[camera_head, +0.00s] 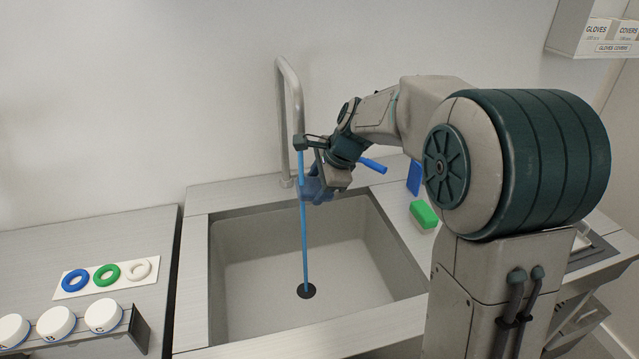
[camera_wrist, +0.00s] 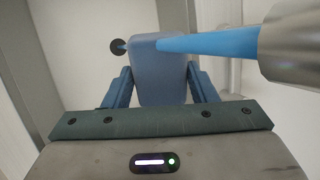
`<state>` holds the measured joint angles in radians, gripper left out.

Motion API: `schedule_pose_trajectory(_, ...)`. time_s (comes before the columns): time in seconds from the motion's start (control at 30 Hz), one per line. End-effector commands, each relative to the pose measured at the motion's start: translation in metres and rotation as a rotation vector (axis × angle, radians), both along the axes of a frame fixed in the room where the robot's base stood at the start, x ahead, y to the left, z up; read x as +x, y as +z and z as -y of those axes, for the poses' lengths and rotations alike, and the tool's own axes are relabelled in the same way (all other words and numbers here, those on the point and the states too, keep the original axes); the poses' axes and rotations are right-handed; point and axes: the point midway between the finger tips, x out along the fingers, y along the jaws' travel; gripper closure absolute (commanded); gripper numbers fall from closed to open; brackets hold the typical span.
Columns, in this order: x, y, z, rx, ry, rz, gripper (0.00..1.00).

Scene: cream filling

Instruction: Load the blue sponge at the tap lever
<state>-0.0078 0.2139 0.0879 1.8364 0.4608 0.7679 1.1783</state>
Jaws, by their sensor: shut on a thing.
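My gripper (camera_wrist: 160,90) is shut on the blue sponge (camera_wrist: 158,72), which stands between its two fingers in the wrist view. In the head view the sponge (camera_head: 314,192) is at the blue water stream (camera_head: 304,240) below the tap (camera_head: 291,100), partly hidden by my gripper (camera_head: 325,182). The stream runs from the spout to the drain (camera_head: 306,291). In the wrist view the stream (camera_wrist: 215,44) comes from the spout (camera_wrist: 295,42) and overlaps the sponge's upper part. The blue tap lever (camera_head: 373,165) sticks out right of my gripper.
The grey sink (camera_head: 255,265) is otherwise empty. A green sponge (camera_head: 424,214) and an upright blue piece (camera_head: 414,177) are on the right counter. Blue, green and white rings (camera_head: 107,274) lie on the left counter, behind a rack of white round items (camera_head: 56,323).

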Motion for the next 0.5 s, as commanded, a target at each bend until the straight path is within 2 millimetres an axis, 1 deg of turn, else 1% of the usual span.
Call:
schedule_pose_trajectory(0.27,0.0,0.0,0.001,0.0,0.0,0.001,0.66)
schedule_pose_trajectory(0.5,-0.01,-0.001,0.013,-0.001,-0.002,0.002,0.66)
